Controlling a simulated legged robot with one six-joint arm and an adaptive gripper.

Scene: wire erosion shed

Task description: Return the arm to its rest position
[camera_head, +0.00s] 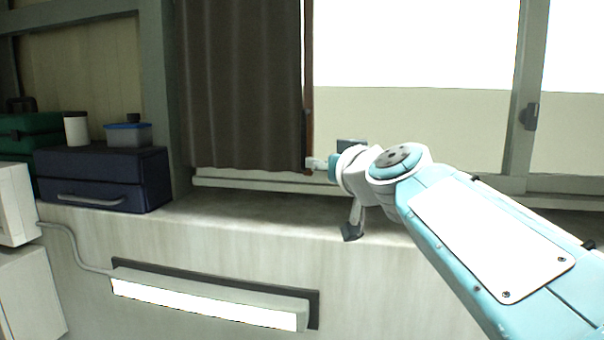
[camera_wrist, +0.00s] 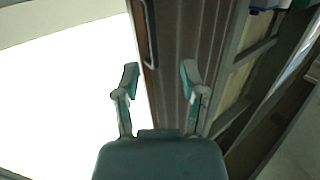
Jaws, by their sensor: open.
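My arm (camera_head: 480,240) reaches from the lower right toward the window in the head view. My gripper (camera_head: 318,164) is at its far end, by the lower right edge of the brown curtain (camera_head: 240,85). In the wrist view my gripper (camera_wrist: 160,72) shows two teal and grey fingers standing apart, with nothing held between them. The curtain (camera_wrist: 188,35) and a dark red-brown upright strip (camera_wrist: 146,30) show behind the fingers. I cannot tell whether a fingertip touches the curtain or the strip.
The bright window (camera_head: 410,60) lies behind the arm. A pale sill (camera_head: 240,213) runs below it, with a dark blue case (camera_head: 105,185) at the left. A lit lamp (camera_head: 205,303) is fixed to the wall below. The sill between case and arm is clear.

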